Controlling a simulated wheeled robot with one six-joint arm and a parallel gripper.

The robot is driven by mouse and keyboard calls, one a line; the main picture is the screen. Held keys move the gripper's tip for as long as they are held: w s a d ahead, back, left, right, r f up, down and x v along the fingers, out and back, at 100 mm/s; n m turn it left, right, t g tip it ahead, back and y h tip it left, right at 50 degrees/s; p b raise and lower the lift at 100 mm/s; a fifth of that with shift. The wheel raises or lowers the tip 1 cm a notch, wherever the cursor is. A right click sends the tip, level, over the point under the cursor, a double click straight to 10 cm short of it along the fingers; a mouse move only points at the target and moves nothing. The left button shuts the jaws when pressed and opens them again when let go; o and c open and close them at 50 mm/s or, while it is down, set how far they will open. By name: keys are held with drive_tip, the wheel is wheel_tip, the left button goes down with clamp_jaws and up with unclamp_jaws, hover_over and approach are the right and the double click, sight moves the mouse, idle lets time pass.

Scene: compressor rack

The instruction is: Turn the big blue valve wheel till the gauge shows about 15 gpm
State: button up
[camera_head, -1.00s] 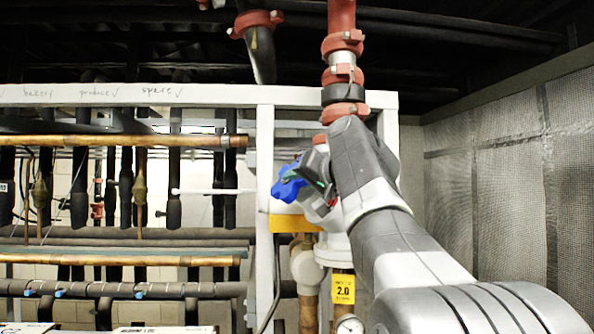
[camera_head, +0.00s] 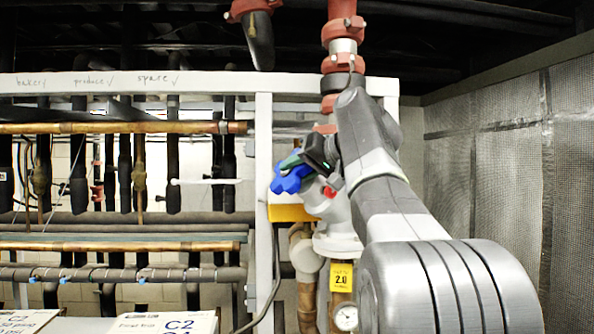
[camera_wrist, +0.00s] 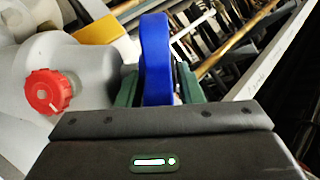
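The blue valve wheel (camera_head: 291,178) is in the middle of the head view, left of the grey pipe body. In the wrist view its blue rim (camera_wrist: 155,60) stands edge-on between the green fingers of my gripper (camera_wrist: 158,88). The fingers lie close on both sides of the rim, and my gripper looks shut on it. In the head view my gripper (camera_head: 300,160) reaches the wheel from the upper right and hides part of it. A round gauge (camera_head: 345,317) sits low on the pipe, partly beside my arm; its reading is too small to tell.
A red knob (camera_wrist: 48,92) sits left of the wheel in the wrist view. A yellow tag marked 2.0 (camera_head: 342,282) hangs above the gauge. A white frame post (camera_head: 263,200) stands just left of the wheel. A mesh-covered wall (camera_head: 490,180) is at the right.

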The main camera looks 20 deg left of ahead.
drive_tip(key=shift+o, duration=0.4)
drive_tip(key=shift+d, duration=0.3)
drive_tip(key=b+v, duration=0.1)
drive_tip(key=v, duration=1.2)
drive_tip(key=shift+s+b, duration=0.15)
drive_tip(key=shift+b, duration=0.2)
drive_tip(key=p+x, duration=0.1)
drive_tip(key=x, duration=1.2)
drive_tip(key=shift+a+p, duration=0.35)
drive_tip(key=shift+p, duration=0.05)
